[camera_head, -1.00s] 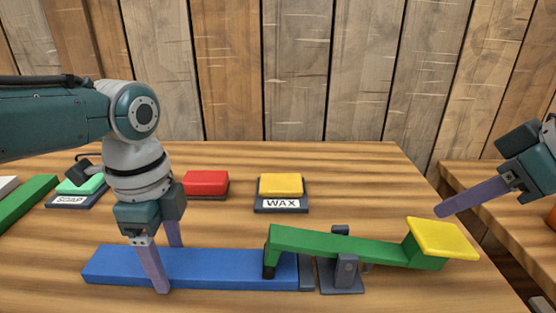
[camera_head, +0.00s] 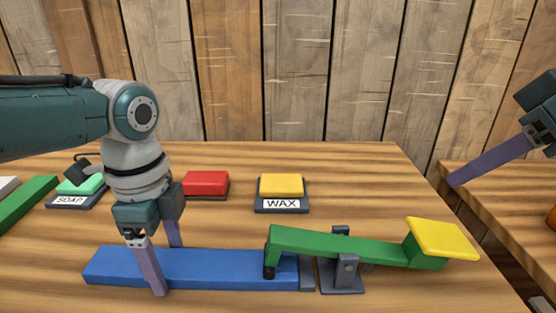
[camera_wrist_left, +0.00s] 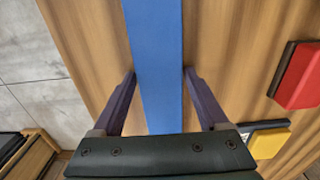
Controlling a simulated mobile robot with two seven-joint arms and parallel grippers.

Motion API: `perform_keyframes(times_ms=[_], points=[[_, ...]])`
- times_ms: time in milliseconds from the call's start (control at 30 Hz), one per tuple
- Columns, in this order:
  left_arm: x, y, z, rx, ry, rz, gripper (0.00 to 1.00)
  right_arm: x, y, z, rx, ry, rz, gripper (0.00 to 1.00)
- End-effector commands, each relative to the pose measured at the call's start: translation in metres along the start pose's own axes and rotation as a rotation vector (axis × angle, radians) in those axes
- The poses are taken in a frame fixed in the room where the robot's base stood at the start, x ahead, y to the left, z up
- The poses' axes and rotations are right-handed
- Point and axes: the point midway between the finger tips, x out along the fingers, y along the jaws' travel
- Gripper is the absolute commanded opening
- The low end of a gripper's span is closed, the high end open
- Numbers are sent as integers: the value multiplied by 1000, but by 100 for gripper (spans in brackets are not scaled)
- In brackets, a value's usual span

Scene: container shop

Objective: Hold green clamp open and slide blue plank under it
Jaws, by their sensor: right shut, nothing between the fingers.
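The blue plank (camera_head: 205,268) lies flat on the table, its right end beneath the dark-tipped left end of the green clamp (camera_head: 330,245). The clamp tip appears to rest on the plank; exact contact is hard to tell. The clamp's yellow pad (camera_head: 440,238) is raised at its right end. My left gripper (camera_head: 166,268) straddles the plank near its left part, one finger on each long side. In the left wrist view, the fingers (camera_wrist_left: 160,74) stand slightly apart from the plank (camera_wrist_left: 154,50). My right gripper (camera_head: 452,183) is shut and empty, right of the yellow pad.
A grey stop block (camera_head: 307,273) stands by the plank's right end, beside the clamp's grey base (camera_head: 342,284). Behind are a yellow WAX block (camera_head: 281,185), a red block (camera_head: 206,183) and a green SOAP block (camera_head: 82,187). A green plank (camera_head: 28,203) lies far left.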

Motion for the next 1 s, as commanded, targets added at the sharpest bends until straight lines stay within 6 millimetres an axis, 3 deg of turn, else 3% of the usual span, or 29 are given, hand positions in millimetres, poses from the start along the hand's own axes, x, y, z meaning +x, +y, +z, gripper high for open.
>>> perform_keyframes(times_ms=[200, 467, 767, 1000], points=[[0, 0, -1, 0, 1, 0, 100, 0, 0, 0, 0, 0, 0, 0], [-4, 0, -1, 1, 2, 0, 100, -2, 0, -2, 0, 0, 0, 0], [-60, 0, 0, 1, 2, -3, 100, -27, 0, -18, 0, 0, 0, 0], [-93, 0, 0, 1, 2, -1, 100, -33, 0, -23, 0, 0, 0, 0]])
